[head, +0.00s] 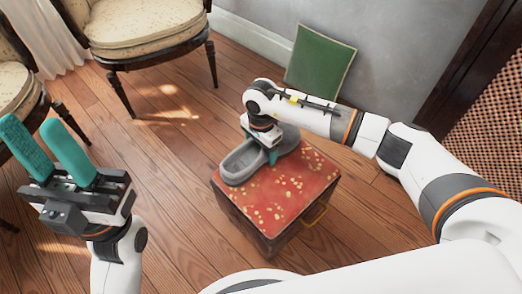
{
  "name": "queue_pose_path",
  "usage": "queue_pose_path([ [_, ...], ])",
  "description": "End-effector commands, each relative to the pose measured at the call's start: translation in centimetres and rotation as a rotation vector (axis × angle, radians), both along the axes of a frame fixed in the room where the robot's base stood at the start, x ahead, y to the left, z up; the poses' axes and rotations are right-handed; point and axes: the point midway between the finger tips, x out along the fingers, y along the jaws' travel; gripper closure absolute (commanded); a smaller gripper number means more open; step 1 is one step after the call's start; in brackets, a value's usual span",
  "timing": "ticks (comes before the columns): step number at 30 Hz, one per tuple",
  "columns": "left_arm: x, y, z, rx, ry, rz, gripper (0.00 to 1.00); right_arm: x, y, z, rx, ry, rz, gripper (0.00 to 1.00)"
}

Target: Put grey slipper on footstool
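The footstool (293,195) is a low box with a red top speckled with gold. The grey slipper (238,164) lies across the back left part of its top, with one end reaching toward the left edge. My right gripper (271,154) points down at the slipper from above. One teal fingertip shows against the slipper's near side; the other finger is hidden, so its grip is unclear. My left gripper (33,138) is at the far left, raised, empty and open, with its two teal fingers apart.
A cushioned chair (140,25) stands at the back left, and another chair (14,85) is at the left edge. A green panel (319,62) leans against the grey wall. Wooden floor (165,185) is clear left of the footstool.

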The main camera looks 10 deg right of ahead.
Motion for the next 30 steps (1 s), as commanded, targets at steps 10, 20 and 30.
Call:
queue_pose_path([
  [10, 0.0, -0.1, -0.1, 0.002, -0.008, -0.001, 0.64, 0.1, 0.0, -0.5, 0.0, -0.001, 0.001, 0.47],
  [20, 0.0, -0.1, 0.1, 0.002, -0.013, -0.001, 0.64, 0.0, 0.0, -0.6, 0.0, 0.0, 0.001, 0.0],
  [30, -0.2, 0.0, -0.2, 0.001, 0.037, -0.003, 0.64, 0.1, 0.0, 2.9, 0.0, -0.004, 0.003, 0.0],
])
